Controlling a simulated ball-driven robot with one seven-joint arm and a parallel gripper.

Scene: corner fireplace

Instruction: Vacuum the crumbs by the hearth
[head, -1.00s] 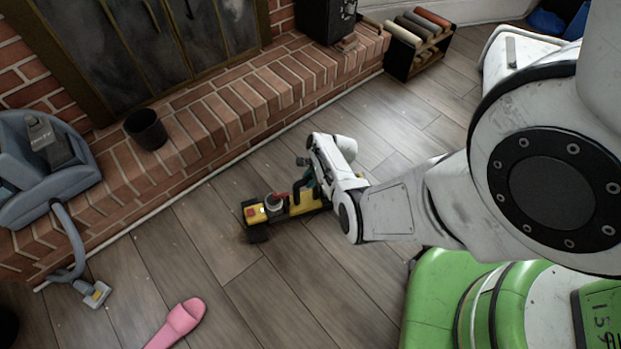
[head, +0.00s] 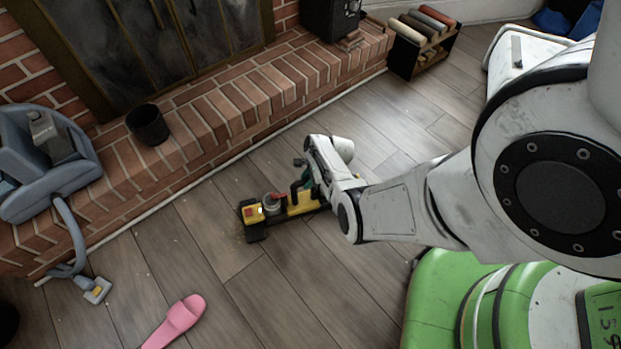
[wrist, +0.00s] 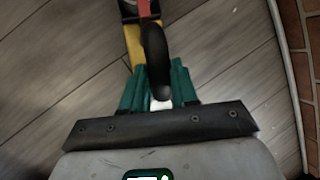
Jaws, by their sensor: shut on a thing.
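A yellow and black handheld vacuum (head: 300,204) is low over the floorboards in the head view, its dark nozzle end pointing left. I cannot tell whether the nozzle touches the floor. My gripper (head: 306,178) is shut on the vacuum's black handle. In the wrist view the green fingers of my gripper (wrist: 158,90) sit on both sides of the dark handle, with the yellow vacuum body (wrist: 134,45) beyond. Tiny pale specks, perhaps crumbs (head: 176,239), lie scattered on the floor left of the nozzle. The brick hearth (head: 238,107) runs diagonally behind.
A grey-blue canister vacuum (head: 50,180) stands at left, its hose ending in a floor head (head: 97,290). A pink slipper (head: 176,322) lies at the front. A black cup (head: 147,125) stands on the hearth. A small rack (head: 424,45) holds rolls at the back right.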

